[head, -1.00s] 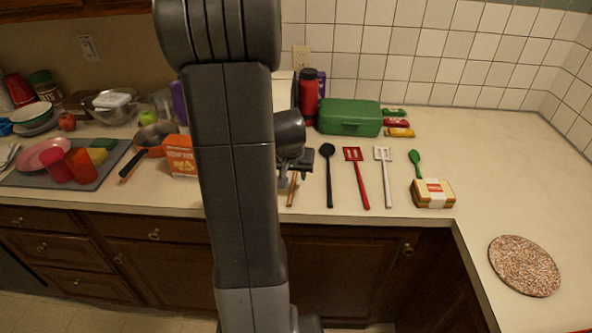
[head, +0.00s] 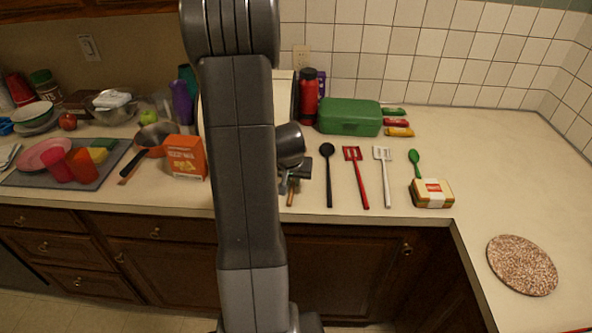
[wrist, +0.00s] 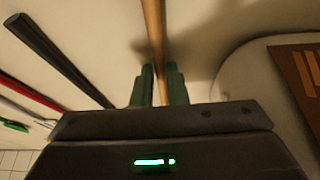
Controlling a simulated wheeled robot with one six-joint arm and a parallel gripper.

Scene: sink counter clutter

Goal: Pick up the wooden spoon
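The wooden spoon (head: 290,198) lies on the counter at the left end of a row of utensils. In the head view only the lower end of its handle shows, and my arm and gripper cover the rest. In the wrist view its handle (wrist: 153,35) runs down between the two green-tinted fingers. My gripper (head: 290,187) is low at the counter, over the handle. In the wrist view the fingers of my gripper (wrist: 160,88) are close together, one on each side of the handle, and look closed on it. The spoon's head is out of view.
A black spoon (head: 328,175), a red slotted turner (head: 361,178), a white slotted turner (head: 386,177) and a green spoon (head: 416,163) lie to the right. An orange box (head: 186,158) stands to the left. The counter is clear at the far right, behind the speckled round mat (head: 522,265).

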